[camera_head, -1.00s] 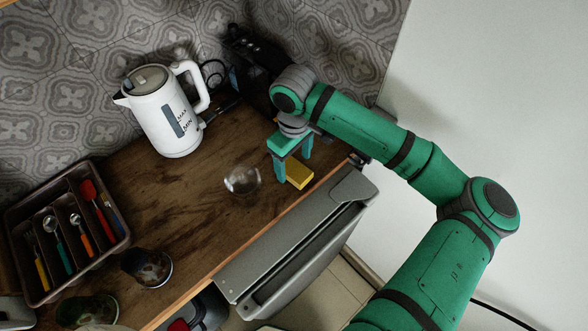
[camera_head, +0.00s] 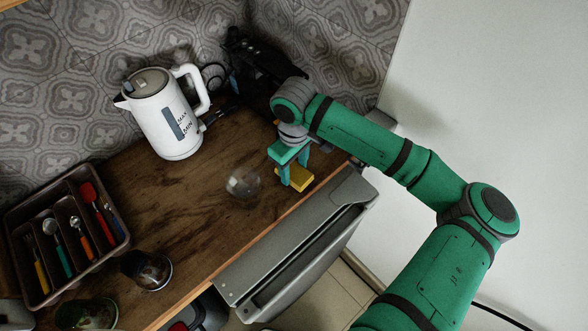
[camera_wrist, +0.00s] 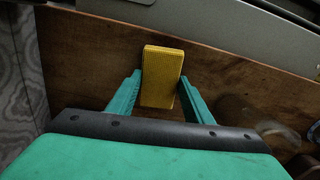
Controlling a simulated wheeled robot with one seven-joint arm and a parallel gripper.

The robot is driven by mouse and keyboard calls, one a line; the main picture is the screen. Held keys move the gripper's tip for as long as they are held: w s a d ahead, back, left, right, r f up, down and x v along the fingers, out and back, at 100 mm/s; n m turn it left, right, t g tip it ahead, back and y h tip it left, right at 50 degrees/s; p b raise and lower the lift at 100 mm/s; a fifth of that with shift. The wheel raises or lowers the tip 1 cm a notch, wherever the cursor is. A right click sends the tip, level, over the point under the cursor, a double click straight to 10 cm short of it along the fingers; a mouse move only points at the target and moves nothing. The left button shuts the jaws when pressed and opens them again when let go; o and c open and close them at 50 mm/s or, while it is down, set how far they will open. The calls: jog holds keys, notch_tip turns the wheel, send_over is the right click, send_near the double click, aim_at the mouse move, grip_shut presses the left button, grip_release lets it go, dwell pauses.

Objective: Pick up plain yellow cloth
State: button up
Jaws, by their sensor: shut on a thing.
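The plain yellow cloth (camera_head: 299,180) is a small, thick yellow block near the front right edge of the wooden counter. In the wrist view the cloth (camera_wrist: 161,75) stands out between my two green fingers, its upper part reaching beyond them. My gripper (camera_head: 293,177) points down at the cloth in the head view and hides part of it. In the wrist view my gripper (camera_wrist: 160,92) is shut on the cloth, with a finger at each side. I cannot tell whether the cloth touches the counter.
A clear glass (camera_head: 243,184) stands left of my gripper. A white kettle (camera_head: 168,118) is at the back. A dark cutlery tray (camera_head: 118,222) and a dark glass (camera_head: 148,270) are at the left. A grey open appliance door (camera_head: 290,250) lies along the counter's front edge.

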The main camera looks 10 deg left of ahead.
jog(key=shift+r, duration=0.6)
jog(key=s+r, duration=1.1)
jog(key=s, duration=0.3)
jog(key=shift+d+r, duration=0.3)
jog(key=shift+r, duration=0.05)
jog(key=shift+o, duration=1.4)
jog(key=shift+c, duration=1)
